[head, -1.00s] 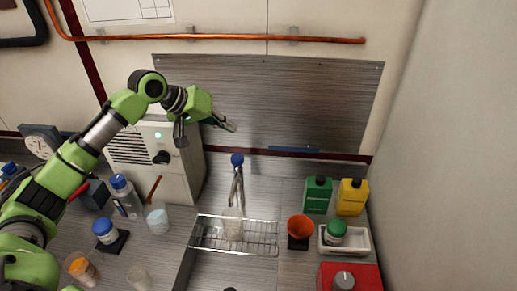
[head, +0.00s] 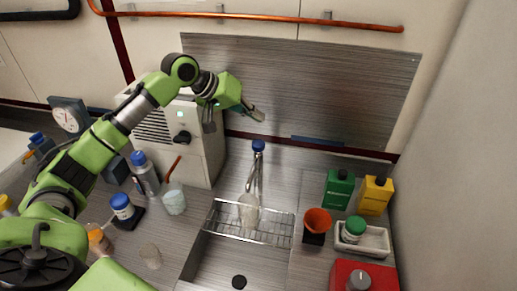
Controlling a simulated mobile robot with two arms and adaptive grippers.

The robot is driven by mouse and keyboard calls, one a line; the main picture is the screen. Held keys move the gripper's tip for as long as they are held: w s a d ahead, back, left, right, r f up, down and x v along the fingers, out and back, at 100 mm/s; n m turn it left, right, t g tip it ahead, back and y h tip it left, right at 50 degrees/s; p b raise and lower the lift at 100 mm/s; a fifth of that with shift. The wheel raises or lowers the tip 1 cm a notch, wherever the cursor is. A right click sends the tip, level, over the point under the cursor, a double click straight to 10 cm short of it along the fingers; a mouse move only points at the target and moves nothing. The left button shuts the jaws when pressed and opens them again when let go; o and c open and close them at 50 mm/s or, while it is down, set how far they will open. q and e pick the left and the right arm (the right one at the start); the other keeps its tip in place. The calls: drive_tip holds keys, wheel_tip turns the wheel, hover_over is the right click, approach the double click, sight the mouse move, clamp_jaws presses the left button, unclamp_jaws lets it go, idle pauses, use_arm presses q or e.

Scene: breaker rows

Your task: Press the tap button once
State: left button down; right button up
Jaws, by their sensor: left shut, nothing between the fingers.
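The tap (head: 254,176) is a thin metal spout standing behind the sink, with a blue button (head: 258,145) on its top. A clear beaker (head: 248,208) stands under the spout on a wire rack (head: 222,216). My left gripper (head: 257,115) is shut and empty. In the picture its tip is just above the blue button, with a visible gap between them; how far apart they are in depth is hard to tell. The button is not hidden. My right gripper is not in view.
A pale box with a dark knob (head: 182,137) stands left of the tap. Bottles and a beaker (head: 174,200) crowd the left counter. An orange funnel (head: 317,222), green bottle (head: 339,187) and yellow bottle (head: 375,194) stand right of the sink.

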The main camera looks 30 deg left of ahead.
sight(256, 144)
use_arm(q)
wheel_tip(256, 144, down, 4)
drive_tip(key=b, duration=0.3)
drive_tip(key=shift+b, duration=0.3)
drive_tip(key=shift+f, duration=0.3)
drive_tip(key=shift+f+b, duration=0.3)
drive_tip(key=shift+f, duration=0.55)
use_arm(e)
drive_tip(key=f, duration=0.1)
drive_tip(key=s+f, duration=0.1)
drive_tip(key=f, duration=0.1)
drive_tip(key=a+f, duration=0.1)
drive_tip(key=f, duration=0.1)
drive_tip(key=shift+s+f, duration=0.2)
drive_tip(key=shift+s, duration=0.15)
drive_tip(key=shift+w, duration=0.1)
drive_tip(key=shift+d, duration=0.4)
use_arm(q)
drive_tip(key=shift+f, duration=0.15)
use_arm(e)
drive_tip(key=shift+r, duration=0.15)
